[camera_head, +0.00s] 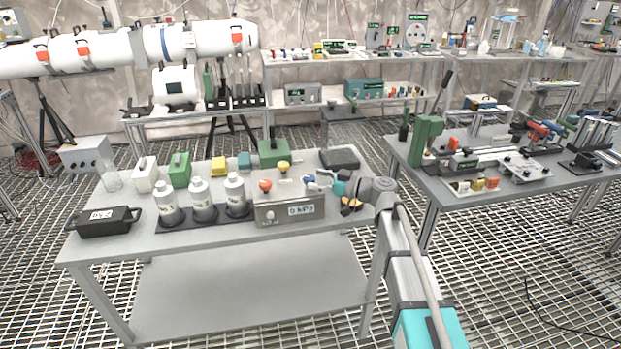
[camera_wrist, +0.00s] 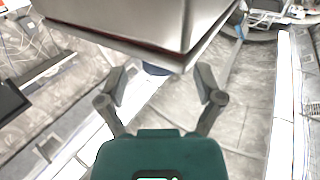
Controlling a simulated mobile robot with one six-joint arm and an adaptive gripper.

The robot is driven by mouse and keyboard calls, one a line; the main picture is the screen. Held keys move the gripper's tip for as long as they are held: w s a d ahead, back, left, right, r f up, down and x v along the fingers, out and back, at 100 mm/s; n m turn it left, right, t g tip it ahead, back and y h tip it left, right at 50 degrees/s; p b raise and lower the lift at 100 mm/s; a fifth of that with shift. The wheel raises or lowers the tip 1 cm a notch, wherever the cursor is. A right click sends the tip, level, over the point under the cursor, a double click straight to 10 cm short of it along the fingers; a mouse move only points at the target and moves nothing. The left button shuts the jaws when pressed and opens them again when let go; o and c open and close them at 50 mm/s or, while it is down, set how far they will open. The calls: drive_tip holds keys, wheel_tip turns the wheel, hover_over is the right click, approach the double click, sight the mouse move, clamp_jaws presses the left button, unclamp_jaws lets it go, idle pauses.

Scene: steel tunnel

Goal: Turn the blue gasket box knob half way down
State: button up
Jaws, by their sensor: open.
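The gasket box (camera_head: 272,215) is a low metal box with a "0 kPa" display, at the front right of the near table. Its near side also appears to fill the top of the wrist view (camera_wrist: 140,22). A blue part (camera_wrist: 156,69), likely the blue knob, shows just past the box edge, mostly hidden. My gripper (camera_wrist: 162,86) is open, with its two fingers on either side of that blue part. I cannot tell whether they touch it.
Small green, white and yellow boxes line the back. A second table (camera_head: 450,185) stands right.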

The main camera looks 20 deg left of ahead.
drive_tip(key=shift+a, duration=1.1)
drive_tip(key=c, duration=1)
drive_tip(key=shift+d, duration=0.15)
drive_tip(key=shift+c, duration=0.9)
